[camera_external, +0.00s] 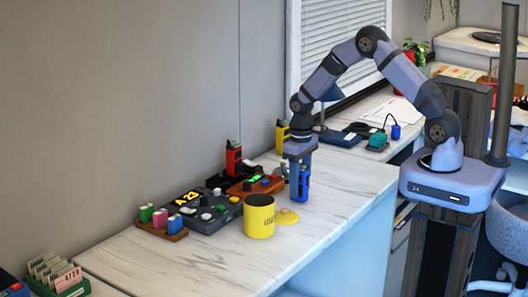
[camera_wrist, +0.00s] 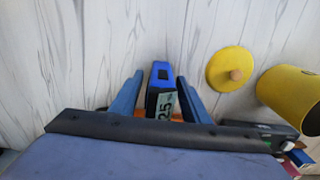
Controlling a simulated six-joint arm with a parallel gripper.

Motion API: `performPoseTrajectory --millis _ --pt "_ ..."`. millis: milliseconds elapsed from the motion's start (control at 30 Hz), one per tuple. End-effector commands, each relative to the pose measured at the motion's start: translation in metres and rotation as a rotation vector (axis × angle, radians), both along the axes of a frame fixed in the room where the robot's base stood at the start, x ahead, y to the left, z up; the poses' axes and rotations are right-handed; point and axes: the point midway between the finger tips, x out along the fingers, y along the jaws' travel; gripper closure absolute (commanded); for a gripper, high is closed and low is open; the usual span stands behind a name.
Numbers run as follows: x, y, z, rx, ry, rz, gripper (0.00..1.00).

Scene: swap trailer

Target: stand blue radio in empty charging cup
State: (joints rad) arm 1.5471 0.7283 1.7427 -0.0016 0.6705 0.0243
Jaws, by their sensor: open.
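The blue radio (camera_wrist: 163,72) is between the two fingers of my gripper (camera_wrist: 160,78) in the wrist view, with its pale display facing the camera. The fingers are apart, with a gap showing on each side of it. In the external view, my gripper (camera_external: 299,194) points down over the counter around the radio (camera_external: 304,181), which looks upright. A red radio (camera_external: 233,160) stands in a dark charger behind to the left, and a yellow radio (camera_external: 282,138) stands farther back. I cannot make out clearly which charging cup is empty; my arm and gripper hide part of that area.
A yellow canister (camera_external: 259,218) stands front left of my gripper, its round yellow lid (camera_external: 287,216) flat beside it. A grey control box (camera_external: 207,212) and a rack of small coloured blocks (camera_external: 163,225) are farther left. The front right counter (camera_external: 345,190) is clear.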

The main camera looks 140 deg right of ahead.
Motion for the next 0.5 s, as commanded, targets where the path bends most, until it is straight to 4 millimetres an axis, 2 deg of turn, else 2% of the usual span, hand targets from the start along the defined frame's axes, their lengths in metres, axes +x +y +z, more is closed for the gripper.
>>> performPoseTrajectory --millis 500 --pt "0.0 -0.001 0.086 -0.005 0.0 0.0 0.58"
